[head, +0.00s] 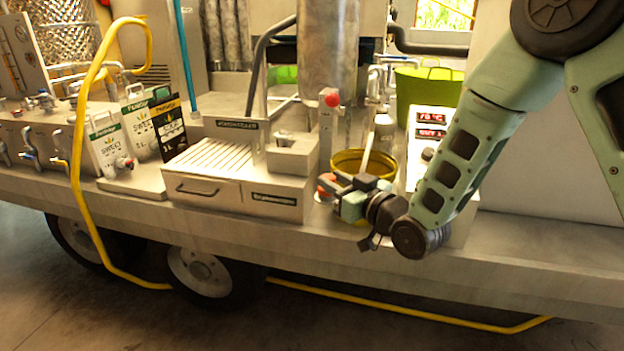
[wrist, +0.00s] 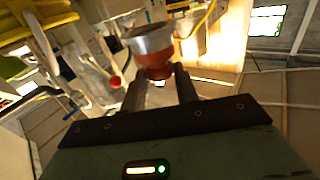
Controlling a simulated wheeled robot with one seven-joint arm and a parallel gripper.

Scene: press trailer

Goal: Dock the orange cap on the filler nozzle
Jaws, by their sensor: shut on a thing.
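My gripper (wrist: 160,88) is shut on the orange cap (wrist: 157,60), which shows orange below a silver-grey upper part in the wrist view. In the head view my gripper (head: 334,188) is low at the deck's front edge, just right of the grey drawer box, and a small red-orange part (head: 325,183) shows at its fingertips. A pale upright post with a red knob (head: 331,98) stands behind the gripper; a red knob (wrist: 116,82) also shows left of the cap in the wrist view. I cannot tell for certain which fitting is the filler nozzle.
The grey drawer box (head: 225,190) stands left of my gripper. A yellow bucket (head: 377,159) is close behind it, and a panel with red displays (head: 431,125) stands to the right. Printed pouches (head: 108,150) and taps line the deck's left. A yellow hose (head: 75,150) hangs down there.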

